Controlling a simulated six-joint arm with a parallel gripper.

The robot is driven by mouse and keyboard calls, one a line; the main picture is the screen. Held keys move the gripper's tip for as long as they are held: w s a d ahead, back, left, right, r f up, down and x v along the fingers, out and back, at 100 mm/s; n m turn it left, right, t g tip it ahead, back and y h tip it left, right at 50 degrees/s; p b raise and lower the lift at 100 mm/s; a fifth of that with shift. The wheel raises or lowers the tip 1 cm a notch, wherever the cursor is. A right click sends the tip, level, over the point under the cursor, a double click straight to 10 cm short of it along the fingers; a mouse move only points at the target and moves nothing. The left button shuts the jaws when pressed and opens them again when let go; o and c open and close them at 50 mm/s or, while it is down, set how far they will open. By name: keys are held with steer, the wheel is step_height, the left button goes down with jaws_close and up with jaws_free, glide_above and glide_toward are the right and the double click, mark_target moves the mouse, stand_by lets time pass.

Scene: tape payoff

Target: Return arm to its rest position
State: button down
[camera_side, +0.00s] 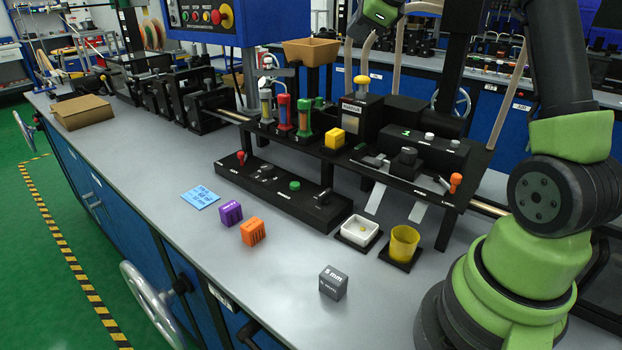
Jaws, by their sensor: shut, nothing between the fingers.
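My arm rises at the right edge of the side view, with its green and black base and lower joints showing. Its upper link runs out of the top of the picture. A green and black part of my arm shows at the top centre, above the bench fixtures and cut off by the picture's edge. My gripper is not in view, so its fingers are hidden. No part of my arm that shows touches the objects on the bench.
The grey bench (210,265) has clear room at its front. On it are a purple block (230,213), an orange block (253,232), a grey 5 mm block (333,283), a blue note (200,198), a white tray (345,233) and a yellow cup (404,243). A black fixture stands behind.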

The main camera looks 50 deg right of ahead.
steer(key=s+a+r+n+y, duration=0.1)
steer(key=s+a+n, duration=0.45)
steer(key=a, duration=0.35)
steer(key=s+a+r+n+y, duration=0.2)
steer(key=s+a+n, duration=0.2)
steer(key=a+n, duration=0.4)
steer(key=s+a+f+n, duration=0.3)
steer(key=s+a+n, duration=0.1)
steer(key=s, duration=0.3)
steer(key=s+a+f+n+g+y, duration=0.1)
steer(key=s+a+f+n, duration=0.2)
steer(key=s+a+n, duration=0.2)
steer(key=shift+s+n, duration=0.95)
